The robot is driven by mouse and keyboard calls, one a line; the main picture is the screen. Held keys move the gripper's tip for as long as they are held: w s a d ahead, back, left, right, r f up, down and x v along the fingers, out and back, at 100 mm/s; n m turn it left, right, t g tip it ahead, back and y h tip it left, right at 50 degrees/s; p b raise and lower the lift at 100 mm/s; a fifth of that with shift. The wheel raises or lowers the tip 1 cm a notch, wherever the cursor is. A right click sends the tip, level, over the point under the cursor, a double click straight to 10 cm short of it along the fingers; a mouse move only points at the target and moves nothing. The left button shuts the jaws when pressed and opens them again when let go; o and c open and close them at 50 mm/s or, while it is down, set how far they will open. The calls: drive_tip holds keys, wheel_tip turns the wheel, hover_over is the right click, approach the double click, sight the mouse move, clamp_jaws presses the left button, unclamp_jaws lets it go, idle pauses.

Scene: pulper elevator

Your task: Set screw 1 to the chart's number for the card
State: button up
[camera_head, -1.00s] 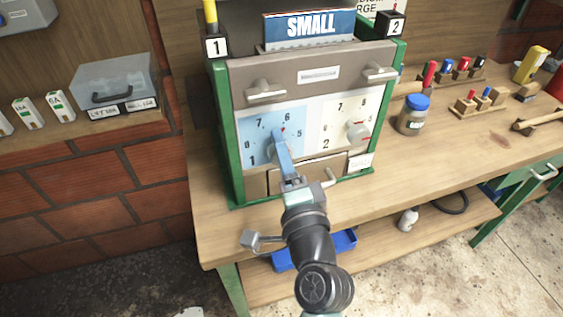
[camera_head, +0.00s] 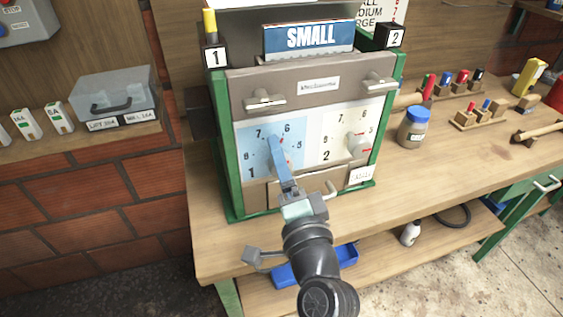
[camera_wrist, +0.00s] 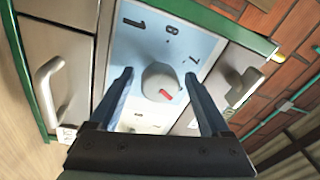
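The machine's front has a pale blue dial plate for screw 1 (camera_head: 248,150), with 7, 6 and 5 legible. My gripper (camera_head: 275,142) is in front of it and hides most of its knob. In the wrist view the grey knob (camera_wrist: 160,77) with a red mark sits between the two spread fingers of my gripper (camera_wrist: 158,76). Gaps show on both sides. The red mark points to the lower right there; its number cannot be told. The card (camera_head: 308,37) on top reads SMALL. The chart (camera_head: 378,14) behind it is partly hidden, its numbers unreadable.
Screw 2's knob (camera_head: 358,146) on a cream plate is right of dial 1. Two grey handles (camera_head: 265,101) (camera_head: 379,82) stick out above the dials. A drawer front with a handle is below. A jar (camera_head: 413,127) stands on the bench (camera_head: 215,250) at right.

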drive_tip(key=b+v, duration=0.3)
drive_tip(key=v, duration=1)
idle(0.4)
